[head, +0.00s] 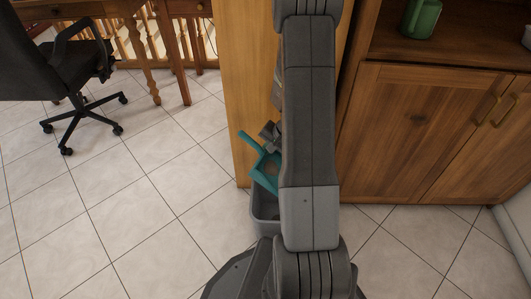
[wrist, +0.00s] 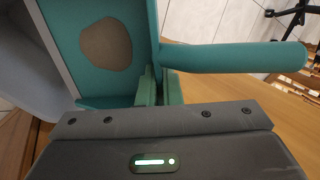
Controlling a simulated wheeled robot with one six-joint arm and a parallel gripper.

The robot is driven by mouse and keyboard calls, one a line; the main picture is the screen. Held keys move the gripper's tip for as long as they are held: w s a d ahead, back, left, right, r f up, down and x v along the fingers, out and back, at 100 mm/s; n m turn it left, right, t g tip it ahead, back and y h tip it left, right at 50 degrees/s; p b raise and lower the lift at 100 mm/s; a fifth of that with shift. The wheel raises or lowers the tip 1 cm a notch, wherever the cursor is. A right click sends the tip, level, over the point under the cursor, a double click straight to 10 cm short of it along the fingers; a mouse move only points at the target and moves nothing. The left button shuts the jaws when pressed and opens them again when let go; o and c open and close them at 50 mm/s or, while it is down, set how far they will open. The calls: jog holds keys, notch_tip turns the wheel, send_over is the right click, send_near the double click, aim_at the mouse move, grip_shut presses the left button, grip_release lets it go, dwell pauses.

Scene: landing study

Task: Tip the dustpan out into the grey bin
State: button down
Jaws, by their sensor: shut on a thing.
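The teal dustpan (head: 256,171) is over the grey bin (head: 261,207) in the head view, its handle pointing up and left. In the wrist view the dustpan's pan (wrist: 88,18) fills the upper left, with a flat brownish patch (wrist: 106,45) on it. Its handle (wrist: 235,56) runs right. My gripper (head: 270,138) is shut on the dustpan near where the handle meets the pan; it also shows in the wrist view (wrist: 158,88). The bin (wrist: 18,55) shows beyond the pan at left. My arm hides part of the bin and dustpan.
A wooden cabinet (head: 400,130) stands right of my arm, with a green jug (head: 422,18) on its shelf. A wooden panel (head: 245,100) rises behind the bin. An office chair (head: 75,70) stands at the upper left. The tiled floor (head: 130,210) at left is clear.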

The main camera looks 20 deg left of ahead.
jog(key=shift+d+r+y+b, duration=0.2)
jog(key=shift+d+y+b, duration=0.25)
jog(key=shift+b, duration=1)
jog(key=shift+r, duration=0.2)
jog(key=shift+s+d+r+y+b, duration=0.1)
jog(key=shift+d+y+b, duration=0.15)
jog(key=shift+b, duration=0.8)
jog(key=shift+r, duration=0.15)
jog(key=shift+d+y+b, duration=0.15)
jog(key=shift+y+b, duration=0.15)
jog(key=shift+b, duration=0.4)
jog(key=shift+d+r+b, duration=0.15)
jog(key=shift+d+b, duration=0.1)
jog(key=shift+b, duration=0.2)
jog(key=shift+d+r+y, duration=0.15)
jog(key=shift+r+y, duration=0.05)
jog(key=shift+y, duration=0.2)
